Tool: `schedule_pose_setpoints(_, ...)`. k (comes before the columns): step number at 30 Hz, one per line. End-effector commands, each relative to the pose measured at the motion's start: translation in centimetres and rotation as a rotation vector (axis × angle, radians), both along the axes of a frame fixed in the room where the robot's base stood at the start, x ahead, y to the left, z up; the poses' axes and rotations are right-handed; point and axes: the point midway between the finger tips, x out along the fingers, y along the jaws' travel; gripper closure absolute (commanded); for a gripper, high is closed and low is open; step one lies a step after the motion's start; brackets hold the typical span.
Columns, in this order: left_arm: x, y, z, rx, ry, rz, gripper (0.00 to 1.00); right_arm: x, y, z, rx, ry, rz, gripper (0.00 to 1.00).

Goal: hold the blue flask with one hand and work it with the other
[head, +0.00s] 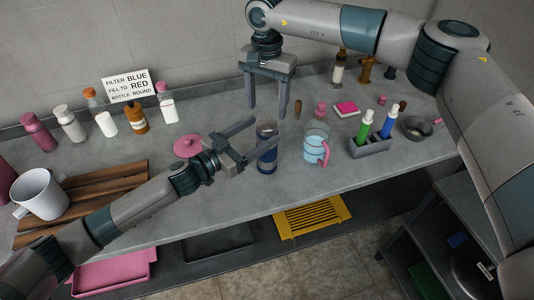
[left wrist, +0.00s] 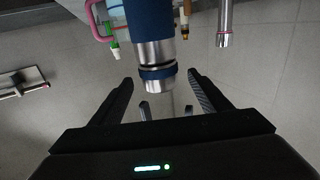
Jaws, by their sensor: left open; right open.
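The blue flask (head: 267,148) stands upright on the grey counter, dark blue with a metallic band near the top. It also shows in the left wrist view (left wrist: 152,30), with its metal-and-blue end at the mouth of the jaws. My left gripper (head: 262,137) is open, its fingers reaching toward the flask from the left; I cannot tell whether they touch it. My right gripper (head: 267,114) is open and points down, just above and behind the flask, with nothing between its fingers.
A glass jug with pink handle (head: 316,145) stands close right of the flask. Further right are a grey holder (head: 370,148) with green and blue markers and a small pan (head: 416,128).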

Motion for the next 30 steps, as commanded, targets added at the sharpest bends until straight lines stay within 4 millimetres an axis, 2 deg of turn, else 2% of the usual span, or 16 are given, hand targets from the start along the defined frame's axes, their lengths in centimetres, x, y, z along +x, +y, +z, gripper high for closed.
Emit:
schedule_pose_setpoints(8, 0.0, -0.1, -2.3, -0.002, 0.004, 0.001, 0.30, 0.0, 0.0, 0.0, 0.000, 0.000, 0.000, 0.38)
schedule_pose_setpoints(19, -0.1, -0.1, -8.1, -0.002, 0.005, 0.002, 0.30, 0.0, 0.0, 0.0, 0.000, 0.000, 0.000, 0.38)
schedule_pose_setpoints(30, 3.8, -4.4, -7.8, -0.001, 0.001, 0.000, 0.30, 0.0, 0.0, 0.0, 0.000, 0.000, 0.000, 0.38)
